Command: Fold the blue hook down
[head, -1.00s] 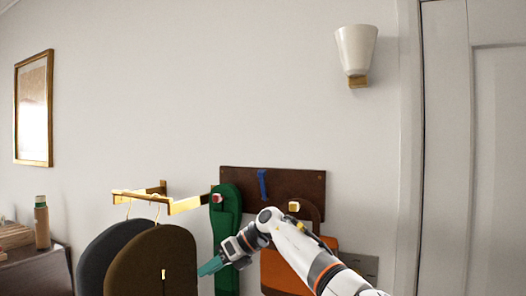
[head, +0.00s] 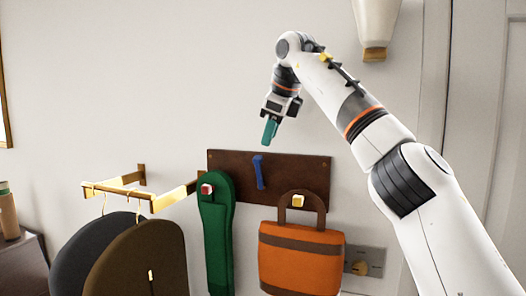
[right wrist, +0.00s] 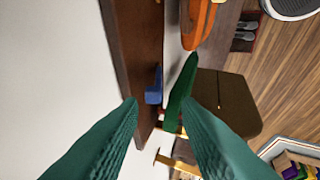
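The blue hook (head: 258,172) is a narrow strip on the upper middle of a dark wooden board (head: 312,170) on the wall. It stands near upright, its top at the board's upper edge. My right gripper (head: 269,132) points down just above the board, a little above and right of the hook, apart from it. In the right wrist view the hook (right wrist: 154,86) shows ahead between the two teal fingers (right wrist: 160,108), which are apart with nothing between them. My left gripper is not in view.
A green bag (head: 217,240) hangs from a red hook, left of the blue one. An orange bag (head: 300,255) hangs from a yellow hook on the right. Brass rails (head: 125,186) with dark hanging covers stand left. A wall lamp (head: 376,25) is near my right arm.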

